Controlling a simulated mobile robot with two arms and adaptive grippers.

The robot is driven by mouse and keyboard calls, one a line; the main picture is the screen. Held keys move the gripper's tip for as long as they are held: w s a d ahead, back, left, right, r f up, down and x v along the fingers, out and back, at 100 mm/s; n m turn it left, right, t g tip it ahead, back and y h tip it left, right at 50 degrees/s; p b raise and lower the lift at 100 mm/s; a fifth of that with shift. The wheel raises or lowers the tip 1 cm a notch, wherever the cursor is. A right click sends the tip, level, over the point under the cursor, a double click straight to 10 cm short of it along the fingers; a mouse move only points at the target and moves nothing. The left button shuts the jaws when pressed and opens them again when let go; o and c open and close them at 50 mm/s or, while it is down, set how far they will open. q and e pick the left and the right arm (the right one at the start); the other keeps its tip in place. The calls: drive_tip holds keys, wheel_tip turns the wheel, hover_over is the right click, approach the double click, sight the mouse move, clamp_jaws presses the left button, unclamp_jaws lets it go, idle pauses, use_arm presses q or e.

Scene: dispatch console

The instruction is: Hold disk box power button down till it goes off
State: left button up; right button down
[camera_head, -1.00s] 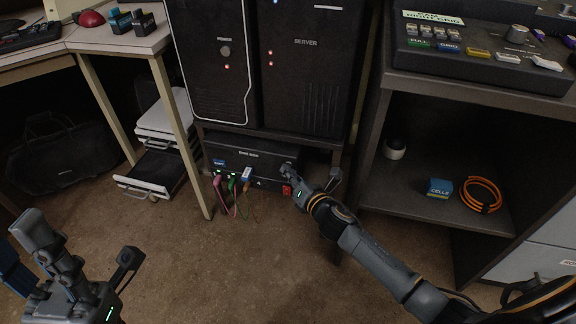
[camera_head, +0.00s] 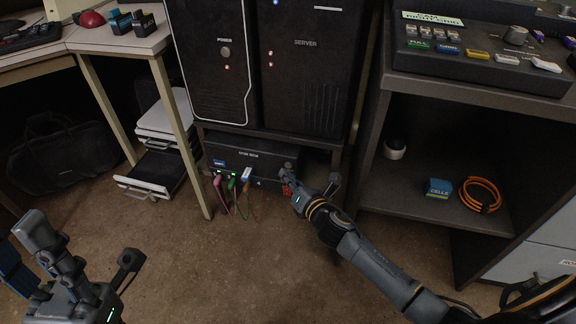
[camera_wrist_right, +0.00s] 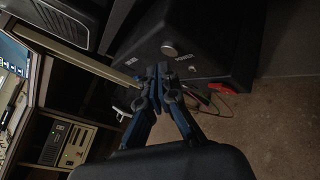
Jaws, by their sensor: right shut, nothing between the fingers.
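The disk box (camera_head: 225,150) is a low black box on the shelf under the two towers, with coloured plugs in its front. My right gripper (camera_head: 287,171) is shut and empty, at the right end of its front; it covers that part, so I cannot tell in the head view if it touches a button. In the right wrist view the shut fingertips (camera_wrist_right: 159,72) are close to a dark box (camera_wrist_right: 210,35) with a round silver button (camera_wrist_right: 168,49); contact is unclear. My left gripper (camera_head: 48,240) is at the lower left, far from the box; its jaw opening is unclear.
The towers (camera_head: 308,75) stand above the box. Green, pink and red cables (camera_head: 238,200) hang in front of it. A desk leg (camera_head: 182,135) is at the left and an open shelf (camera_head: 415,190) at the right. The floor in front is clear.

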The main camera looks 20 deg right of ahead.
drive_tip(key=s+a, duration=0.2)
drive_tip(key=s, duration=0.2)
drive_tip(key=shift+s+a, duration=0.1)
drive_tip(key=shift+a, duration=0.3)
idle(0.4)
